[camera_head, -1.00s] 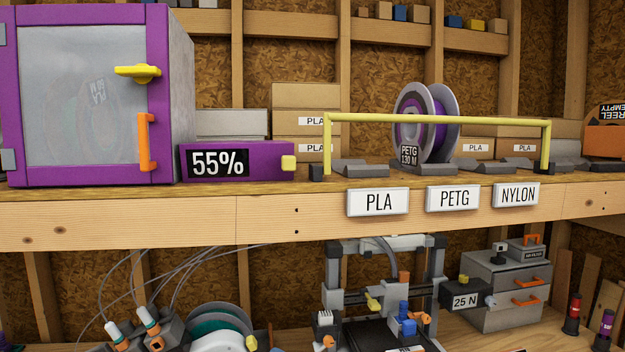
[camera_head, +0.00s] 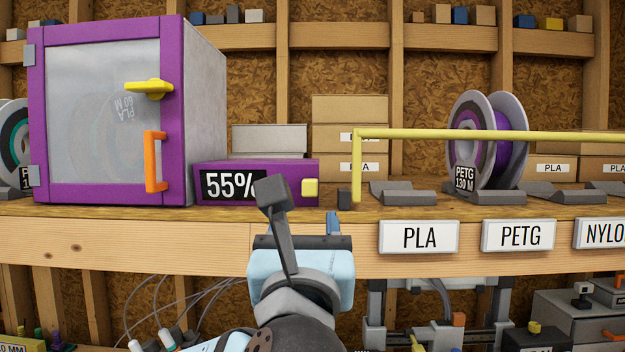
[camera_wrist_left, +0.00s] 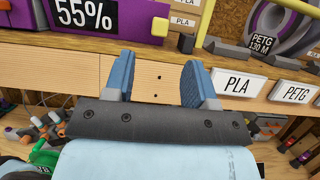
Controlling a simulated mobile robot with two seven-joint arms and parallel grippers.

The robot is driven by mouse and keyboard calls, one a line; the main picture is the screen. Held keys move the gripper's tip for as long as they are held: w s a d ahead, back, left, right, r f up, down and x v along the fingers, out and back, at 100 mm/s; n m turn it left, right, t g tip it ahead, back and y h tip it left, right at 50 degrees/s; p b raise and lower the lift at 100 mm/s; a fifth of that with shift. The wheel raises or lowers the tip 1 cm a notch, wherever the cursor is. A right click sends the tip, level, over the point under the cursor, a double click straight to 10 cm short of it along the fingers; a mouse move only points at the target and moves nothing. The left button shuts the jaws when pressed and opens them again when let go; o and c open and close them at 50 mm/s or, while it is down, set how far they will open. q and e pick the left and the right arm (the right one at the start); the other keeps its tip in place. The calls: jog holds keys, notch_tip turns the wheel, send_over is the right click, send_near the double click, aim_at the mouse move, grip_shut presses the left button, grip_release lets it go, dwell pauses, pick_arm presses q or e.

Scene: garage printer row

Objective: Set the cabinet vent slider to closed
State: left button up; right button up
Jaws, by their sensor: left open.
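The purple cabinet (camera_head: 175,110) with a clear window stands at the left of the shelf, with a yellow turn handle (camera_head: 149,88) and an orange pull (camera_head: 153,162). Beside it is a low purple box (camera_head: 296,178) reading 55%, with a small yellow block (camera_head: 310,187) at its right end. The block also shows in the left wrist view (camera_wrist_left: 160,27). I cannot tell for sure which part is the vent slider. My left gripper (camera_head: 306,225) is open and empty in front of the shelf edge, below the box. Its blue fingers show in the wrist view (camera_wrist_left: 157,75), apart from the block.
A yellow rail (camera_head: 450,134) runs over grey spool cradles and a PETG spool (camera_head: 487,140) to the right. PLA (camera_head: 419,237) and PETG (camera_head: 518,235) labels hang on the wooden shelf edge (camera_head: 170,245). A printer and cables are below.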

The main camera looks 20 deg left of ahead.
aim_at(309, 185)
pick_arm(q)
jog(key=p+x, duration=0.2)
jog(key=x, duration=0.8)
jog(key=shift+p, duration=0.35)
jog(key=shift+w+a+r, duration=0.1)
jog(key=shift+w, duration=0.45)
